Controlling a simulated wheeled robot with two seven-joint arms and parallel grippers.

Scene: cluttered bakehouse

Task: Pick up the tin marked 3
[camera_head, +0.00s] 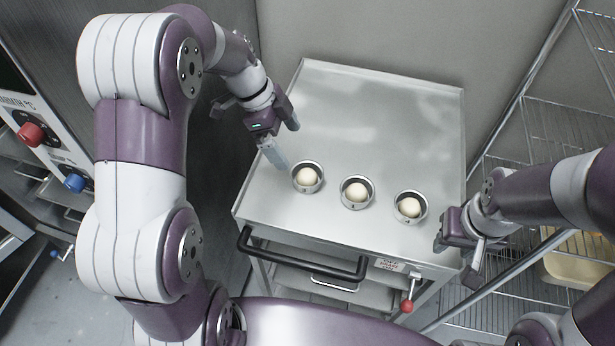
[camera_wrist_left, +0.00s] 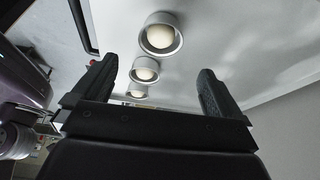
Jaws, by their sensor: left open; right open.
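Three round metal tins, each with a pale dough ball inside, stand in a row on a steel trolley top (camera_head: 375,95): the left tin (camera_head: 308,190), the middle tin (camera_head: 357,206) and the right tin (camera_head: 410,219). Small dark marks on their fronts are too small to read, so I cannot tell which is 3. My left gripper (camera_head: 284,140) is open and empty, above the trolley just behind and left of the left tin. The tins also show beyond its fingers in the left wrist view, the largest at top (camera_wrist_left: 179,46). My right gripper (camera_head: 458,260) is open and empty by the trolley's right front corner.
The trolley has a black handle (camera_head: 300,262) at its front and a red-knobbed lever (camera_head: 407,306) at front right. A wire rack (camera_head: 545,130) stands at right. An oven panel with a red knob (camera_head: 31,133) is at left. The trolley top's back half is clear.

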